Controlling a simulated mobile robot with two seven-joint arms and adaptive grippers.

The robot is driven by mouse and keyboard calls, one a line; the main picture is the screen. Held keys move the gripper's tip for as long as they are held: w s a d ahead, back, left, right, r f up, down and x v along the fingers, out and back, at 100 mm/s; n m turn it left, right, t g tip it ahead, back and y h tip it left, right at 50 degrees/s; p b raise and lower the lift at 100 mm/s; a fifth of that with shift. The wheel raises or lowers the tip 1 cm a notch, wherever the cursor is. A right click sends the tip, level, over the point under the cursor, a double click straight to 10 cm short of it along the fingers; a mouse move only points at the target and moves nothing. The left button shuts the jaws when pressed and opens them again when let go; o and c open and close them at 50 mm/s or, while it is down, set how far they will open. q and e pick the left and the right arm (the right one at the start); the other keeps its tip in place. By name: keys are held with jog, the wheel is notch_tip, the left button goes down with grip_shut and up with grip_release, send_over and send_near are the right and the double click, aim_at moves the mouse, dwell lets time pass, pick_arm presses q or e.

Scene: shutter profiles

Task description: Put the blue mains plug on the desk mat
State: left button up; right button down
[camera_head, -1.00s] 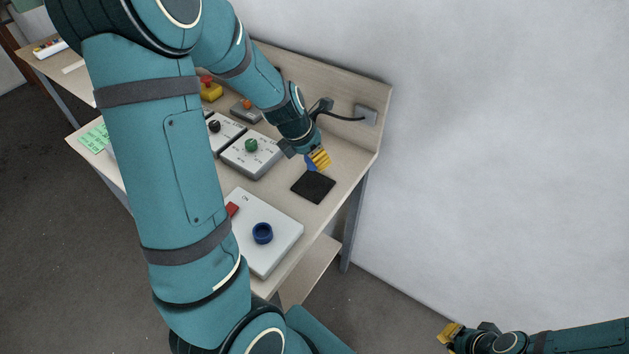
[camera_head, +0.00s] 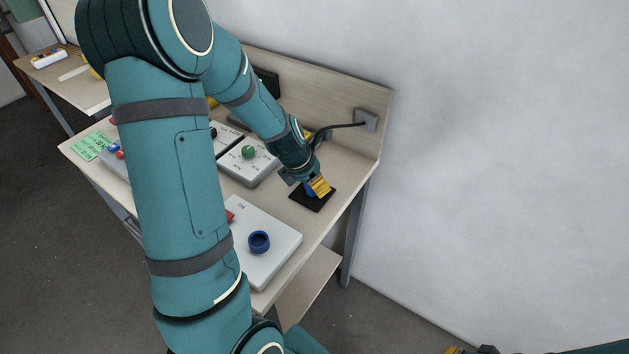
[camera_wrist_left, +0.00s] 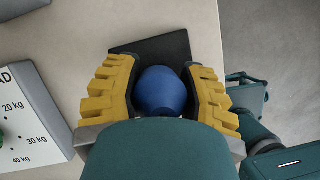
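The blue mains plug (camera_wrist_left: 160,90) is between the yellow fingers of my left gripper (camera_wrist_left: 161,88), which touch it on both sides. In the head view a small part of the plug (camera_head: 310,190) shows beside the left gripper (camera_head: 319,187). The black desk mat (camera_head: 305,202) lies near the desk's right edge, under the gripper; it also shows in the left wrist view (camera_wrist_left: 176,45). The plug is over the mat; I cannot tell whether it touches it. My right gripper (camera_head: 455,351) barely shows at the bottom edge.
A grey box with a green knob (camera_head: 249,153) stands to the left. A wall socket (camera_head: 366,119) with a black cable is on the back board.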

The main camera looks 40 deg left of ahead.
pick_arm(q)
jog(key=o, duration=0.3)
jog(key=shift+r, duration=0.15)
jog(key=shift+r+p, duration=0.3)
jog(key=shift+r, duration=0.05)
jog(key=p+v, duration=0.5)
jog(key=v, duration=0.6)
jog(key=shift+s+a+r+p, duration=0.1)
jog(key=shift+s+r+p, duration=0.1)
jog(key=shift+p, duration=0.15)
pick_arm(e)
notch_tip(320, 180, up, 6)
jog(key=w, duration=0.1)
jog(key=shift+w+d, duration=0.2)
jog(key=shift+w, duration=0.2)
jog(key=shift+r, duration=0.1)
